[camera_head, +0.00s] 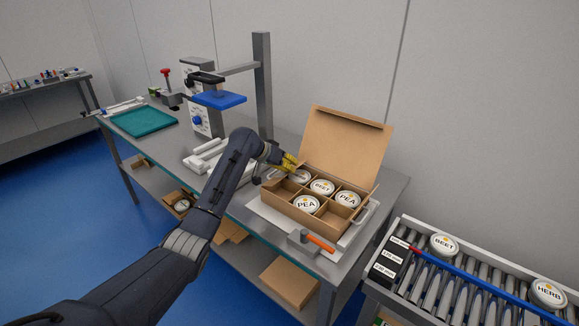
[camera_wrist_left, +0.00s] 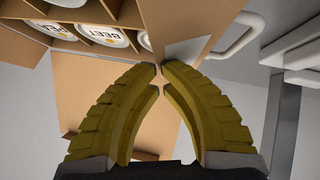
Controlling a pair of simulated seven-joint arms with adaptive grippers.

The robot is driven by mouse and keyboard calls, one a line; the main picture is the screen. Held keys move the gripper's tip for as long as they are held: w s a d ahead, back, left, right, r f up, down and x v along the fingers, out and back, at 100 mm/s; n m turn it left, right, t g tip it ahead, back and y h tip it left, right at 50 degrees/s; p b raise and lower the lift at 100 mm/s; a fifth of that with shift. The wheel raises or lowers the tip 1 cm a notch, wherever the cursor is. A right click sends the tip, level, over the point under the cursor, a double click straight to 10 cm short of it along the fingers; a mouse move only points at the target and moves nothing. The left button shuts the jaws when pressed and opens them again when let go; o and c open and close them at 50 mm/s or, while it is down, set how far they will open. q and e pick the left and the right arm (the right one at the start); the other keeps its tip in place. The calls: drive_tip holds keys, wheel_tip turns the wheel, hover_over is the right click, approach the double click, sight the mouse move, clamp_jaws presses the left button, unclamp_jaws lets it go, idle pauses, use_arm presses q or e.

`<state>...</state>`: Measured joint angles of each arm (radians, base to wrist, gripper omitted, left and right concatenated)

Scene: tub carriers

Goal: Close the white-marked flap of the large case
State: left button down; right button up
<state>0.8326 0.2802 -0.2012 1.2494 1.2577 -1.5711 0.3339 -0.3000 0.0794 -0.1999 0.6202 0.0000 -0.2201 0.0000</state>
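The large cardboard case (camera_head: 306,221) stands on the bench with its big lid panel (camera_head: 345,147) raised at the back. Labelled white tubs sit in its compartments, including a PEA tub (camera_head: 307,205) and a BEET tub (camera_head: 321,187). My left gripper (camera_head: 294,163) is at the case's left back corner, near the raised panel's base. In the left wrist view, its yellow fingertips (camera_wrist_left: 160,71) nearly meet in front of a cardboard flap bearing a white patch (camera_wrist_left: 188,50). No cardboard is clearly seen pinched between them. My right gripper is out of view.
A hammer-like tool with an orange handle (camera_head: 321,243) lies before the case. A metal post (camera_head: 263,85) with a blue plate (camera_head: 219,100) stands behind my left arm. A roller conveyor (camera_head: 470,280) with tubs is at the right.

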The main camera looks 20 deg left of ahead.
use_arm(q)
drive_tip(key=shift+s+d+f+m+t+y, duration=0.2)
drive_tip(key=shift+d+f+m+t+y, duration=0.15)
drive_tip(key=shift+f+m+y, duration=0.35)
drive_tip(key=shift+d, duration=0.15)
drive_tip(key=shift+d+f, duration=0.1)
drive_tip(key=shift+f, duration=0.05)
drive_tip(key=shift+r, duration=0.2)
idle(0.4)
